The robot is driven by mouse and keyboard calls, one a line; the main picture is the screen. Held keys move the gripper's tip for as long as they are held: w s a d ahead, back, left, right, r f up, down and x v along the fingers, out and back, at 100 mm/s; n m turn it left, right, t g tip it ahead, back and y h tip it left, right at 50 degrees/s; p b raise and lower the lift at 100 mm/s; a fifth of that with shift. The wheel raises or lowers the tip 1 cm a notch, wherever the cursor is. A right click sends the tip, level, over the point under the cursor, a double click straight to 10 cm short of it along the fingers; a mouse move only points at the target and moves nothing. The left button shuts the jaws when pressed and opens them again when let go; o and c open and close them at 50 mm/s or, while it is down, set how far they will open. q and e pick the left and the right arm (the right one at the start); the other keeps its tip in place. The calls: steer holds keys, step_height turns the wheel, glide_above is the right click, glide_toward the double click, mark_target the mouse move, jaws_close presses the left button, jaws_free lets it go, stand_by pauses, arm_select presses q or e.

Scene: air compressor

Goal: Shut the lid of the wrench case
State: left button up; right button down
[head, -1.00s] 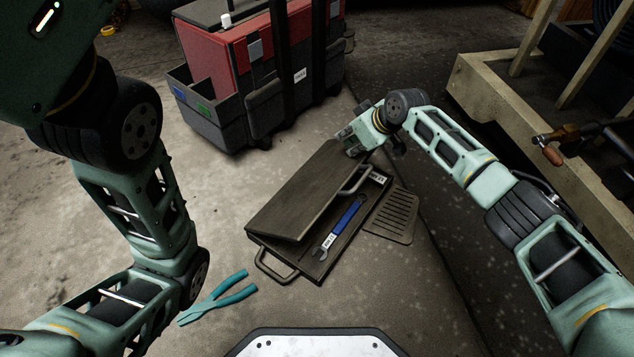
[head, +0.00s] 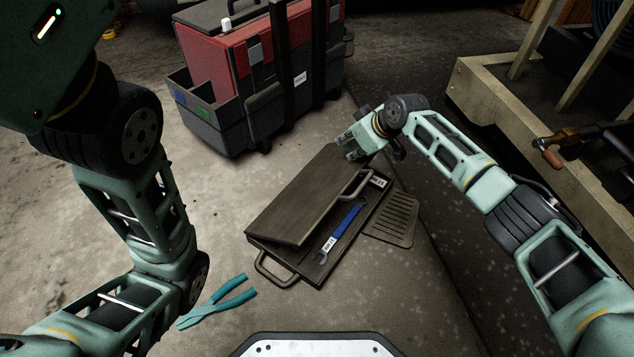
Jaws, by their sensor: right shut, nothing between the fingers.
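The wrench case (head: 287,272) lies on the floor in the middle of the head view. Its dark lid (head: 300,200) is tilted partly open, with the gap facing right. A blue-handled wrench (head: 342,229) shows in the case's uncovered right side. My right gripper (head: 350,142) is shut and empty at the far upper end of the lid; I cannot tell whether it touches the lid. My left arm stands at the left of the view, and its gripper is out of the picture.
Teal pliers (head: 217,301) lie on the floor left of the case. A slotted dark plate (head: 392,220) lies against its right side. A red and black toolbox (head: 260,80) stands behind. A wooden-framed machine (head: 490,85) stands at the right.

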mark_target(347, 161)
stand_by(0.4)
steer(key=shift+f+b, duration=2.1)
steer(key=shift+f, duration=1)
steer(key=shift+f+b, duration=1.85)
steer(key=shift+f, duration=0.65)
steer(key=shift+r, duration=0.2)
step_height(347, 161, up, 7)
steer(key=p, duration=0.7)
